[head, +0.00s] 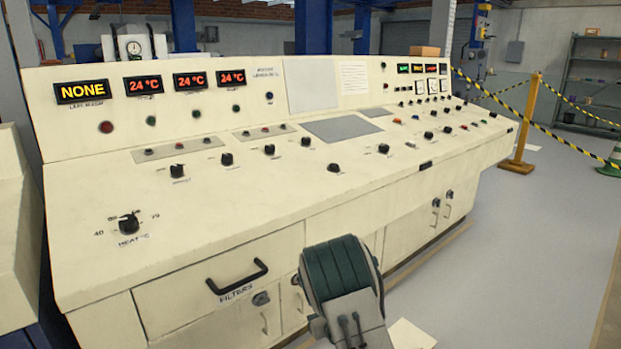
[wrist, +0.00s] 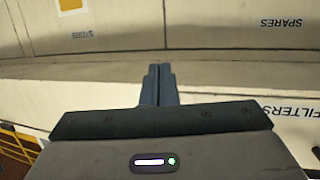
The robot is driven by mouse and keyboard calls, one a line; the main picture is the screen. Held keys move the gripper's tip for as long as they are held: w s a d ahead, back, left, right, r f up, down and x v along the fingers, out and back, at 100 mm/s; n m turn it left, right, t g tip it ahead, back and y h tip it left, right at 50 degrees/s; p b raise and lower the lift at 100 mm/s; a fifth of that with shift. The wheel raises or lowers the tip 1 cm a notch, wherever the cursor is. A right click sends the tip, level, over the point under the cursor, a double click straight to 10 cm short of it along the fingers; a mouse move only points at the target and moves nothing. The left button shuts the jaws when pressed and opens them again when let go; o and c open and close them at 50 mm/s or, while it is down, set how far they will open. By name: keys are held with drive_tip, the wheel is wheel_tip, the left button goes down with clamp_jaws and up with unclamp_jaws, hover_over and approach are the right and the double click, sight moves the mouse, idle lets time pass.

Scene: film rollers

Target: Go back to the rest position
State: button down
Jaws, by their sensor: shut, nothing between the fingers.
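My gripper (wrist: 158,72) shows in the wrist view with its two dark fingers together and nothing between them. It is in front of the cream panels of the control desk, apart from any handle that I can see. In the head view only part of my arm shows, at the lower middle in front of the desk (head: 240,220); the fingertips cannot be made out there. The filters drawer (head: 190,285) looks shut, with its black handle (head: 238,278) at the front left of the desk.
The desk top carries a heat knob (head: 129,224) and several other knobs. The left display (head: 82,91) reads NONE. Grey floor (head: 520,260) is open to the right.

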drive_tip(key=s+d+r+m+g+h+p, duration=0.1)
drive_tip(key=s+d+r+m+h+p, duration=0.2)
drive_tip(key=r, duration=0.6)
drive_tip(key=s+d+r+g+h+p, duration=0.1)
drive_tip(key=s+d+r+g+p, duration=0.25)
drive_tip(key=r, duration=0.55)
drive_tip(key=s+d+r+m+h+p, duration=0.2)
drive_tip(key=s+d+r+p, duration=0.15)
drive_tip(key=r+p, duration=0.4)
drive_tip(key=s+d+r+g+p, duration=0.1)
drive_tip(key=s+r+g+p, duration=0.2)
drive_tip(key=s+r, duration=0.6)
drive_tip(key=s+d+r+g+p, duration=0.2)
drive_tip(key=s+r+p, duration=0.5)
drive_tip(key=s, duration=1)
wheel_tip(320, 180, up, 3)
drive_tip(key=shift+s+r+g+h, duration=0.15)
drive_tip(key=shift+s+g+h, duration=0.2)
drive_tip(key=shift+g, duration=0.5)
